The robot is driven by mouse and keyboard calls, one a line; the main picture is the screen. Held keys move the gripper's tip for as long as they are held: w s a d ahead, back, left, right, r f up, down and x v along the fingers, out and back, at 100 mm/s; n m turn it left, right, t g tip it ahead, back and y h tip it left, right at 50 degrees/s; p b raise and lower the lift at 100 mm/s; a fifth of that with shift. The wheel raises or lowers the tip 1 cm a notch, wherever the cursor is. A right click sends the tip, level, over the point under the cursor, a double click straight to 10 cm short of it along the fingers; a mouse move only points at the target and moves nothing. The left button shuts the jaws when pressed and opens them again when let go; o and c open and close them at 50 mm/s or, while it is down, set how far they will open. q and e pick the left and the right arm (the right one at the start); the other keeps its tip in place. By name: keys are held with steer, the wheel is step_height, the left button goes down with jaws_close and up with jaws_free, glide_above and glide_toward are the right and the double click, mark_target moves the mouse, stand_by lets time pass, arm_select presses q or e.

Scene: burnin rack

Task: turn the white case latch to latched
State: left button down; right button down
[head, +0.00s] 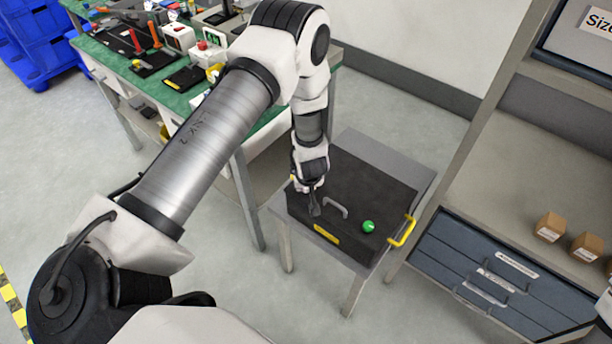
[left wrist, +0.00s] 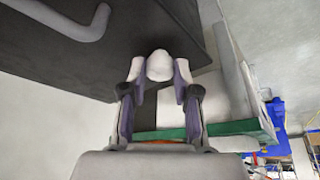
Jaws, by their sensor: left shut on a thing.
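A dark case (head: 345,181) lies on a small grey stand. The white latch (left wrist: 158,66) shows as a rounded white knob against the case in the left wrist view. My left gripper (left wrist: 157,78) is shut on it, with one finger on each side. In the head view my left gripper (head: 313,202) is at the left part of the case top, and the latch is hidden there. I cannot tell the latch's angle.
The case also has a grey handle (head: 336,207), a green knob (head: 368,226), a yellow handle (head: 402,231) and a yellow label (head: 327,234). A green-topped workbench (head: 112,48) with tools stands behind left. A shelf unit with blue drawers (head: 490,280) and small boxes stands right.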

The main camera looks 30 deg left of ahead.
arm_select(q)
steer(key=c, duration=0.9)
jaws_free()
steer(key=shift+o, duration=0.2)
steer(key=v, duration=1.2)
steer(key=shift+w+d, duration=0.1)
